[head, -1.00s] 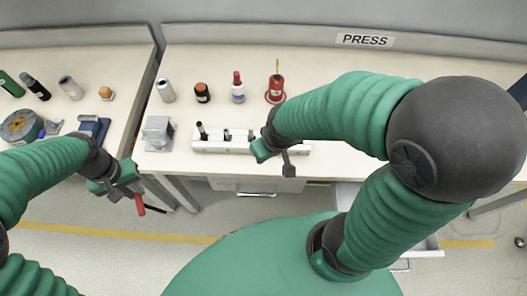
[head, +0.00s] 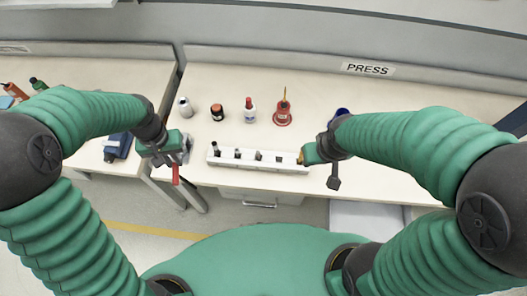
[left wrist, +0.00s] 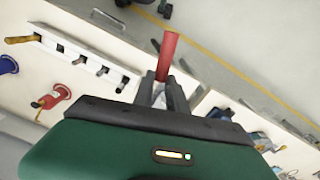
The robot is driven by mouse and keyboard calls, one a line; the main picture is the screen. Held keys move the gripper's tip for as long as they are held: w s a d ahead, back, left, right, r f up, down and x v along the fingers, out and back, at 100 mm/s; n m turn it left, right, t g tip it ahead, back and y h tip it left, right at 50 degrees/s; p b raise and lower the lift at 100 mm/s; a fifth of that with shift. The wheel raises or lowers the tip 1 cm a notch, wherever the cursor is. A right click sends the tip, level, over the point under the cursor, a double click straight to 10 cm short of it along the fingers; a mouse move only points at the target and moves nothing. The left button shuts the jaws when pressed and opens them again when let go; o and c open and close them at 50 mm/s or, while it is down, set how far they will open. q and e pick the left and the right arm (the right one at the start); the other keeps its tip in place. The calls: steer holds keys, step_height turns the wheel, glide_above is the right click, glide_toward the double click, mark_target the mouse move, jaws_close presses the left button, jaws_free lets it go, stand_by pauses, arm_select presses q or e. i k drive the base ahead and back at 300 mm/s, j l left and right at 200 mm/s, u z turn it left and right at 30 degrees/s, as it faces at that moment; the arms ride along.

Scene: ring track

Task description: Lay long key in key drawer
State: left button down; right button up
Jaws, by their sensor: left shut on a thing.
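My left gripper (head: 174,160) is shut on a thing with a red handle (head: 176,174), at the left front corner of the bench. The red handle also shows in the left wrist view (left wrist: 167,55), sticking out beyond the fingers. I cannot tell whether it is the long key. My right gripper (head: 308,155) is at the right end of the white rack (head: 228,161); its jaws are too unclear to judge. A closed drawer (head: 262,197) with a handle is under the bench. A pale open drawer (head: 372,214) shows lower right, partly covered by my right arm.
A white bottle (head: 249,110), a dark jar (head: 217,112), a grey can (head: 185,107) and a red stand (head: 282,113) are behind the rack. A PRESS sign (head: 367,69) is on the back edge. A gap separates the left bench (head: 100,72).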

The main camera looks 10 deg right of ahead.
mark_target(360, 213)
steer(key=i+l+z, duration=0.15)
steer(key=z, duration=2.7)
